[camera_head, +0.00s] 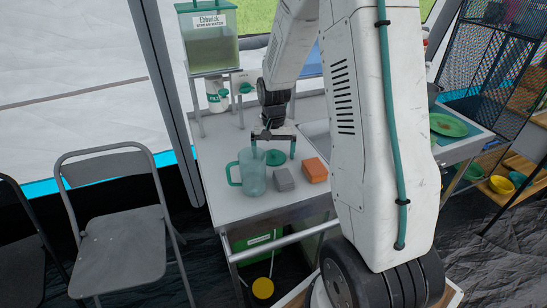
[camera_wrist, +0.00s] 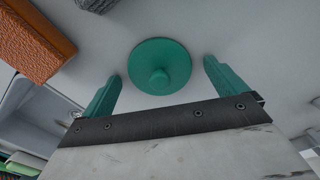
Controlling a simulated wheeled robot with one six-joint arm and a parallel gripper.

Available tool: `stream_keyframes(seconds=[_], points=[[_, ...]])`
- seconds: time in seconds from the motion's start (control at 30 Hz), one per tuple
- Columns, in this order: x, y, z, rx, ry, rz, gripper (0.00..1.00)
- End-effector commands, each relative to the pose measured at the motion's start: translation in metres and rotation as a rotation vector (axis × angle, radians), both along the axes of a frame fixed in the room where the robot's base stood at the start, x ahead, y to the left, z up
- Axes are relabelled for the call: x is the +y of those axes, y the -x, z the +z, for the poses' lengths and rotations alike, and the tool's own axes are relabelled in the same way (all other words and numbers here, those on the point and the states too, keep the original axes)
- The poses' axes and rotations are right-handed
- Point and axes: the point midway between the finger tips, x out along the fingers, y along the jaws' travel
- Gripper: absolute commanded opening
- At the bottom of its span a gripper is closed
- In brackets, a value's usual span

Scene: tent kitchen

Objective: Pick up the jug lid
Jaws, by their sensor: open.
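In the head view my gripper (camera_head: 273,150) hangs over the lid. I cannot tell its exact height above the counter. The clear green jug (camera_head: 252,172) stands upright without a lid, close to my gripper's left finger.
A grey block (camera_head: 283,180) and an orange block (camera_head: 315,170) lie in front of the lid. A water dispenser (camera_head: 209,38) stands at the back left, with a white-and-green can (camera_head: 217,98) below it. A sink (camera_head: 316,130) is at the right. Folding chairs (camera_head: 123,225) stand left.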

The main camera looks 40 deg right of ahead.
Motion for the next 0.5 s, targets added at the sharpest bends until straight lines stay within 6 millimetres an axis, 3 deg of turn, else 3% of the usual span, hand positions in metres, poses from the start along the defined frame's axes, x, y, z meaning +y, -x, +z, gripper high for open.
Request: stream_keyframes(seconds=[0.07, 0.2, 0.23, 0.5], points=[[0.0, 0.0, 0.0002, 0.0, 0.0, 0.0, 0.94], [0.0, 0.0, 0.0003, 0.0, 0.0, 0.0, 0.55], [0.0, 0.0, 0.0003, 0.0, 0.0, 0.0, 0.51], [0.0001, -0.0001, 0.0011, 0.0, 0.0, 0.0, 0.5]])
